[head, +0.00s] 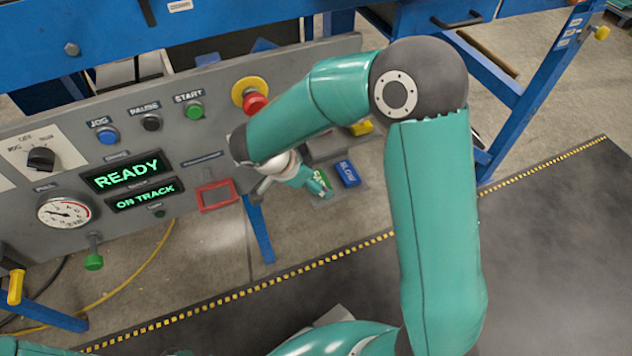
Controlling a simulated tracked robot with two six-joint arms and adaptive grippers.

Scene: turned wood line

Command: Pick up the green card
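The green card (322,196) is small in the head view, right of the panel's lower edge and left of a blue card (347,173). It is partly covered by my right gripper (312,182). The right arm rises from the lower right, bends at a high elbow and reaches down left to the card. The gripper's fingertips are at the card, mostly hidden by the wrist and too small to tell whether they are open or shut, or touching it. My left gripper is not in view.
A grey control panel (150,85) carries buttons, a gauge (63,212), a lit display (127,173) and a red emergency button (255,102). A red-framed slot (217,195) is left of the gripper. A yellow card (360,128) lies behind. Blue bench legs (528,105) stand at right.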

